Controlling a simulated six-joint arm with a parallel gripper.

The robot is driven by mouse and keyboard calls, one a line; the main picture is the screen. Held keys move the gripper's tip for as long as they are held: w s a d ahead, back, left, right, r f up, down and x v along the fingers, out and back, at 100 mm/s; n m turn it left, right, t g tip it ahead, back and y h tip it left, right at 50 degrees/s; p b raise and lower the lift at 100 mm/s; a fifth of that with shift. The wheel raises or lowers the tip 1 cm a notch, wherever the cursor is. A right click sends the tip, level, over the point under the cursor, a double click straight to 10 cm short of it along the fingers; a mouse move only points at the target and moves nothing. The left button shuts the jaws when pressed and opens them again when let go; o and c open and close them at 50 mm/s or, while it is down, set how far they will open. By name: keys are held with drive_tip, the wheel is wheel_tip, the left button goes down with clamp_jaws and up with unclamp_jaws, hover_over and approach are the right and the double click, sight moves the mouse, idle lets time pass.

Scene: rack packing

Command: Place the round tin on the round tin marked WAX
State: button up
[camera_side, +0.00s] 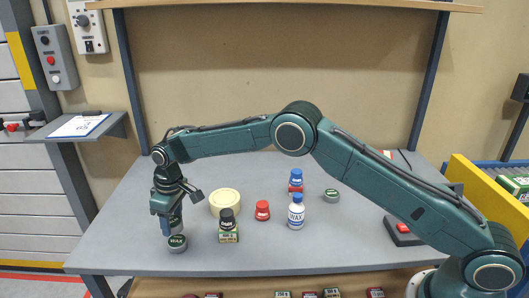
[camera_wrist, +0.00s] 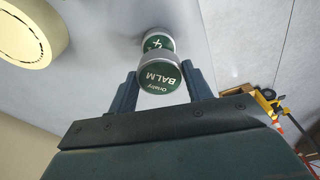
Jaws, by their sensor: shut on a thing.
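My gripper (camera_side: 168,228) is low at the left of the table, shut on a round tin (camera_side: 176,224) with a green lid. In the wrist view this tin (camera_wrist: 160,77) reads BALM and sits between the two jaws (camera_wrist: 160,92). A second round green-lidded tin (camera_side: 177,244) stands on the table right below it. I cannot tell whether the two tins touch. I cannot read WAX on any tin; another tin (camera_side: 332,195) stands further right.
A cream round container (camera_side: 225,201) and a dark-capped jar on a green box (camera_side: 228,235) stand right of my gripper. The table (camera_side: 130,240) is clear at the front left.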

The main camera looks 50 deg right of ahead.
sight(175, 230)
drive_tip(key=shift+f, duration=0.1)
drive_tip(key=shift+f, duration=2.05)
drive_tip(key=shift+f, duration=0.1)
drive_tip(key=o, duration=1)
drive_tip(key=r, duration=0.8)
drive_tip(key=s+r, duration=0.1)
drive_tip(key=r, duration=0.3)
drive_tip(key=shift+s+d+r, duration=0.1)
drive_tip(key=shift+d, duration=0.3)
